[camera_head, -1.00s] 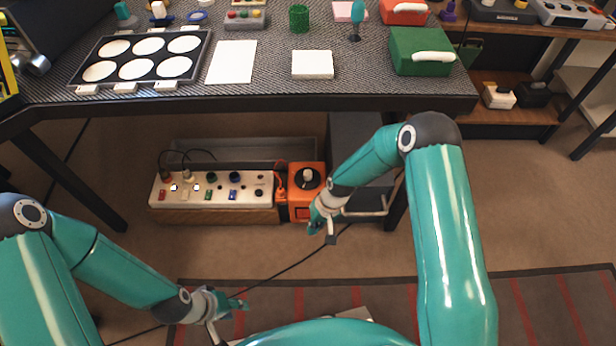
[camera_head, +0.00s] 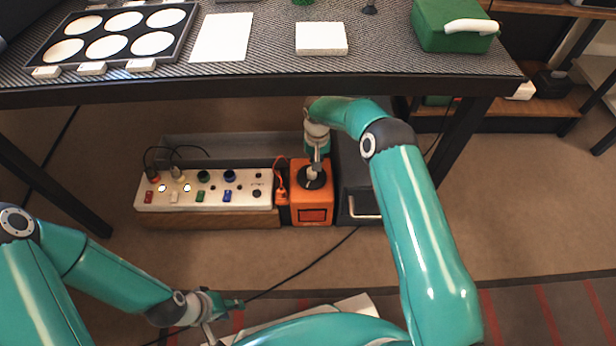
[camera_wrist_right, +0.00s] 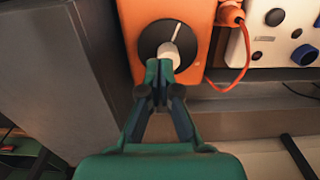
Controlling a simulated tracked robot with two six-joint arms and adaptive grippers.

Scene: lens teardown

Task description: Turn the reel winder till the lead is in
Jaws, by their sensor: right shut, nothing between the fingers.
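The reel winder is an orange box (camera_head: 312,205) on the floor under the table, with a black disc (camera_head: 318,184) and a pale knob (camera_head: 312,173) on top. In the right wrist view the disc (camera_wrist_right: 151,38) has a white line, and the knob (camera_wrist_right: 169,58) is at my fingertips. My right gripper (camera_head: 317,160) is shut and empty, its tips (camera_wrist_right: 159,72) at the knob; contact is unclear. An orange lead (camera_wrist_right: 236,62) hangs in a loop from an orange plug (camera_wrist_right: 230,15) beside the box. My left gripper (camera_head: 238,304) is low at the front, away from the winder; its jaws are unclear.
A white panel (camera_head: 205,203) with knobs and switches stands left of the winder. A dark cabinet (camera_head: 356,205) with a handle is close on its right. The table edge (camera_head: 250,90) overhangs behind. A black cable (camera_head: 300,265) crosses the open floor in front.

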